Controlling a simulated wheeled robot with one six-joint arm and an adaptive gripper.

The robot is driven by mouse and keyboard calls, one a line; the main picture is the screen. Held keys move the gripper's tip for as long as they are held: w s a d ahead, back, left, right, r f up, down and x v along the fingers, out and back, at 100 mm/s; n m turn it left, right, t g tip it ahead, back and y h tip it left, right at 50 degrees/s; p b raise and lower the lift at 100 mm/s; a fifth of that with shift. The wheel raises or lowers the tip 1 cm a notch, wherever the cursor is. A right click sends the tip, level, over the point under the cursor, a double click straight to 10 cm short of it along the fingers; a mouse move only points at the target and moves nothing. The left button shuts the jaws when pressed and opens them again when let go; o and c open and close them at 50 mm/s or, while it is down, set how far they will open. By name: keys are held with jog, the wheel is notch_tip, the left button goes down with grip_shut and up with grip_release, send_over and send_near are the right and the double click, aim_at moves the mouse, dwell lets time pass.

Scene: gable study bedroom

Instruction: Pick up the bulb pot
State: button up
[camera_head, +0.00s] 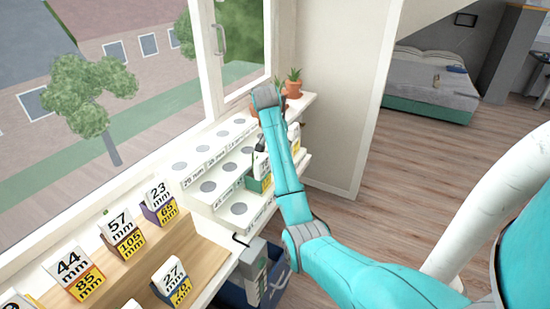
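A terracotta pot (293,91) with a small green plant stands at the far end of the white window sill. A second reddish-brown pot (253,106) shows in part beside my wrist and is mostly hidden by it. I cannot tell which of them is the bulb pot. My teal arm reaches over the stepped white shelf, with its wrist close in front of these pots in the picture. A dark part that looks like my gripper (261,144) shows just left of the forearm. Its fingers are too small and hidden to read, and no held thing can be made out.
A white stepped shelf (196,202) with several grey round spots lies under the window. Number cards such as 57 mm (121,234) stand on a wooden stand at the lower left. A grey device (253,272) is below the shelf edge. Wooden floor (400,185) is open at right.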

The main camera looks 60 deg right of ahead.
jog(key=shift+f, duration=0.2)
jog(key=shift+d, duration=0.1)
grip_shut()
jog(key=shift+r, duration=0.1)
